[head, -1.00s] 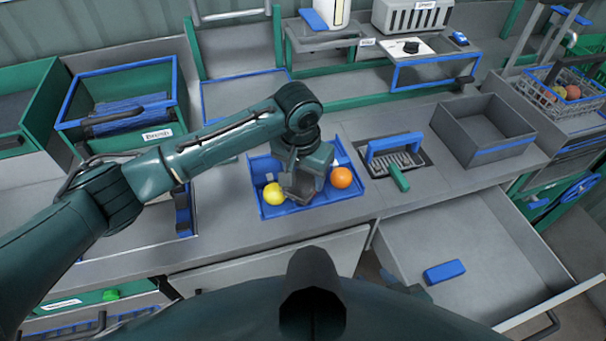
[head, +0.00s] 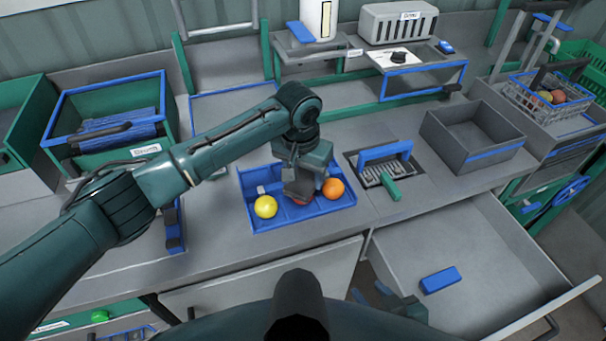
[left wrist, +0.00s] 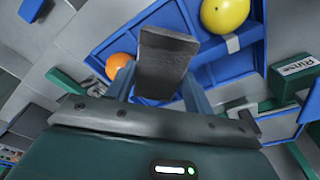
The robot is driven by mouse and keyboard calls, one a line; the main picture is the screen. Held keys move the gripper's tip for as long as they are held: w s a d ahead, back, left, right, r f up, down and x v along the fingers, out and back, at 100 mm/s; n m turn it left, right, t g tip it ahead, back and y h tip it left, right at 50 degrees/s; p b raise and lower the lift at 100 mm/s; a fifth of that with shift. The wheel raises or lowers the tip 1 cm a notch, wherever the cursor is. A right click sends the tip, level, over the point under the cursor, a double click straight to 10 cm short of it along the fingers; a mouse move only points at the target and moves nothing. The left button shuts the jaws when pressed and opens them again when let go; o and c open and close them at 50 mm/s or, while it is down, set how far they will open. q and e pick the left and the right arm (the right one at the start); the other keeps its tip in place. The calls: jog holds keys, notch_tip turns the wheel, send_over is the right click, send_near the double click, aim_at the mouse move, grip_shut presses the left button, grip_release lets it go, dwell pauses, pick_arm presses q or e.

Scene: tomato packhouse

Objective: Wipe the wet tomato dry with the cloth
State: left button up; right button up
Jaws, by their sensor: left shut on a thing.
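My left gripper (head: 305,178) is shut on a grey, slab-like folded cloth (left wrist: 165,62). It holds the cloth low over the blue compartment tray (head: 250,181), close above a red tomato (head: 300,201) that is mostly hidden. I cannot tell whether cloth and tomato touch. A yellow tomato (head: 265,207) lies to the left and an orange one (head: 333,188) to the right; both also show in the left wrist view, yellow (left wrist: 224,14) and orange (left wrist: 118,66). No wetness is clearly visible. A dark part of my right gripper (head: 398,305) shows at the bottom; its fingers are unclear.
A blue-handled grate (head: 385,165) and an empty grey bin (head: 472,135) stand right of the tray. An open drawer (head: 480,250) with a blue block (head: 440,280) juts out in front. A blue-rimmed crate (head: 110,110) is at the left. A wire basket (head: 545,100) stands far right.

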aim_at(294, 192)
pick_arm(q)
jog(key=shift+s+a+f, duration=0.15)
jog(key=shift+f, duration=0.1)
jog(key=shift+s+a+r+p, duration=0.1)
jog(key=shift+s+a+p, duration=0.15)
jog(key=shift+s+p, duration=0.25)
jog(key=shift+s+a+p, duration=0.2)
jog(key=shift+s+p, duration=0.2)
jog(key=shift+p, duration=0.15)
jog(key=shift+s, duration=0.15)
jog(key=shift+s+a, duration=0.5)
jog(key=shift+s, duration=0.35)
jog(key=shift+w, duration=0.1)
jog(key=shift+w+d+b, duration=0.2)
jog(key=shift+w+d, duration=0.15)
jog(key=shift+w, duration=0.3)
jog(key=shift+w+d+b, duration=0.25)
jog(key=shift+w+d, duration=0.1)
jog(key=shift+w, duration=0.25)
jog(key=shift+w+d+b, duration=0.2)
jog(key=shift+w+d, duration=0.15)
jog(key=shift+w, duration=0.3)
notch_tip(294, 192, up, 2)
jog(key=shift+r+p, duration=0.1)
jog(key=shift+p, duration=0.6)
jog(key=shift+r, duration=1.95)
